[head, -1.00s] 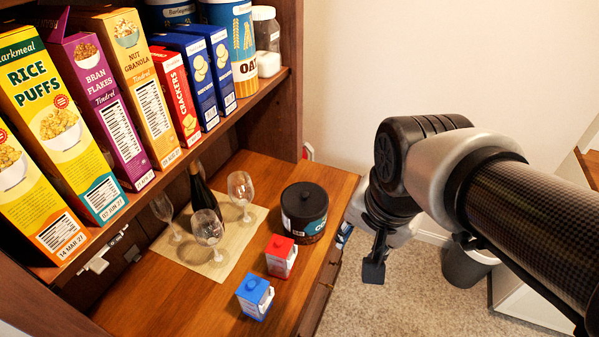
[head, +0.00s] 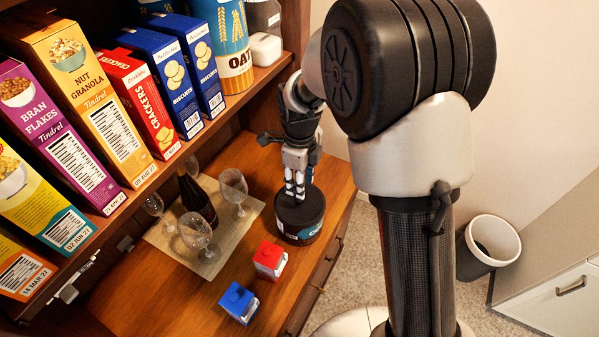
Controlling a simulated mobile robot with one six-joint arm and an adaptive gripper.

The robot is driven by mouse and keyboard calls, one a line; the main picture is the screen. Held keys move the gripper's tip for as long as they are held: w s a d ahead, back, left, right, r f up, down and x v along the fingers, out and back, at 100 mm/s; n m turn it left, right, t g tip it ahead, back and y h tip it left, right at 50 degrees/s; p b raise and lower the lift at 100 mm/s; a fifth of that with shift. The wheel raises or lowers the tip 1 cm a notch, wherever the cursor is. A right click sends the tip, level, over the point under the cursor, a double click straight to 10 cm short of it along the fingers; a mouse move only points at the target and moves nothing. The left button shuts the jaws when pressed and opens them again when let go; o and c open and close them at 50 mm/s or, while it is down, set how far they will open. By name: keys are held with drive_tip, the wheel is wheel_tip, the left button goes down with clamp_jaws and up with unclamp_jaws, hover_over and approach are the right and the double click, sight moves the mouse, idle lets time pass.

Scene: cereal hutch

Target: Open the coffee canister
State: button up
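The coffee canister (head: 302,236) is a dark, round tub with a black lid (head: 299,213) and a partly visible label. It stands upright on the wooden counter. My gripper (head: 296,192) points down directly over the lid, with its fingertips at or just above the lid's knob. The knob is hidden by the fingers. I cannot tell whether the fingers touch or hold it. The lid sits on the canister.
A red carton (head: 269,260) and a blue carton (head: 239,302) stand in front of the canister. Wine glasses (head: 233,187) and a dark bottle (head: 198,203) stand on a mat to its left. A shelf of cereal boxes (head: 100,115) overhangs the left side.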

sight(300, 201)
drive_tip(key=shift+f+b, duration=1.7)
drive_tip(key=shift+f, duration=0.45)
drive_tip(key=shift+f, duration=0.15)
drive_tip(key=shift+f+b, duration=0.85)
drive_tip(key=shift+f, duration=0.45)
drive_tip(key=shift+r, duration=0.15)
drive_tip(key=shift+c, duration=0.4)
clamp_jaws()
drive_tip(key=shift+r, duration=0.1)
